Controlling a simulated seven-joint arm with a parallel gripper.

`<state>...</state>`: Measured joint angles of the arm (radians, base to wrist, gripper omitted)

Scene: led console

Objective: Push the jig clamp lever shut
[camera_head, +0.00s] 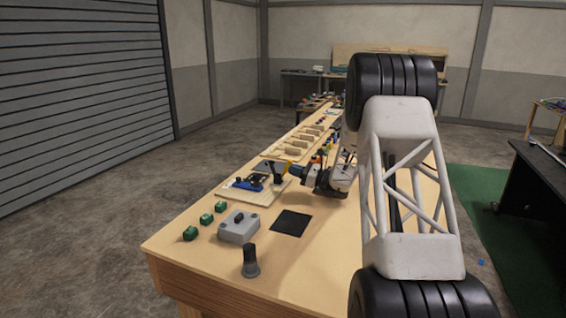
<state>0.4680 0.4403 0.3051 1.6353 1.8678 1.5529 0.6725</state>
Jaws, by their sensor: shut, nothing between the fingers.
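The jig sits on a pale wooden board (235,195) on the workbench, with a blue and black body (247,184) on it. Dark upright parts stand at the board's right side, and a small yellow piece shows just behind them. I cannot tell which of these is the clamp lever, or its angle. My gripper (288,171) is shut and empty. It reaches in from the right, low over the bench, with its tip close to the dark parts at the board's right end. Whether it touches them cannot be made out at this size.
A grey box with a black knob (239,228), several green blocks (206,219), a black square mat (291,222) and a dark upright knob (250,262) occupy the near bench (190,258). A rack of wooden pieces (305,141) lies farther back. My arm hides much of the right side.

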